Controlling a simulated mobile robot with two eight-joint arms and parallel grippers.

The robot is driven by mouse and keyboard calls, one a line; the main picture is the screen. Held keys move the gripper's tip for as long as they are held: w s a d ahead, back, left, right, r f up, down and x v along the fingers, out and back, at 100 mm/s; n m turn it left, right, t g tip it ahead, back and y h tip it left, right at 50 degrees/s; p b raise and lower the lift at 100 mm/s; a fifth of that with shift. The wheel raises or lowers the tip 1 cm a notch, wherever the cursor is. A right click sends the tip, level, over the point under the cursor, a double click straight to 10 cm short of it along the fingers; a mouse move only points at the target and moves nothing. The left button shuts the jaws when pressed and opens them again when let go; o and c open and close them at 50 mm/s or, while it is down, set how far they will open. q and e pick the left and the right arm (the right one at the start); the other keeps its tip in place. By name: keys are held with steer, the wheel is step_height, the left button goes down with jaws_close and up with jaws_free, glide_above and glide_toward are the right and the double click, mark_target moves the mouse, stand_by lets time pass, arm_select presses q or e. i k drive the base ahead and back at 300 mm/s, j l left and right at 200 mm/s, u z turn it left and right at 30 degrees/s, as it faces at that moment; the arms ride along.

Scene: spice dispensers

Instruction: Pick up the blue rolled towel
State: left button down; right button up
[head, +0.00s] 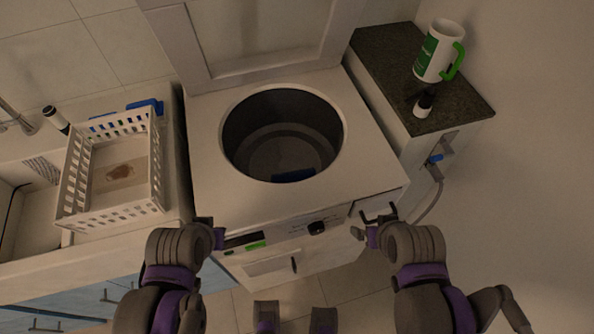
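A small blue piece (293,175) shows low inside the round drum opening of the washer, against its near wall; most of it is hidden by the rim. Another blue item (146,106) lies behind the white basket at the left. I cannot tell which of these is the rolled towel. My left gripper (212,236) is at the washer's front left edge, and my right gripper (368,230) is at its front right edge. Both are apart from the blue pieces. Their fingers are too small and dark to tell open from shut.
The top-loading washer (205,150) has its lid (245,40) raised. A white basket (158,165) stands on the left counter by a sink. A dark-topped cabinet (385,65) at the right holds a white and green jug (434,55) and a small bottle (424,104).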

mark_target(292, 176)
steer(key=k+u, duration=0.4)
steer(key=l+u, duration=0.1)
steer(key=u, duration=1.6)
steer(key=k+l+u, duration=0.15)
steer(key=k+l, duration=0.4)
steer(key=l, duration=0.2)
steer(key=i+l, duration=0.15)
steer(key=l, duration=0.2)
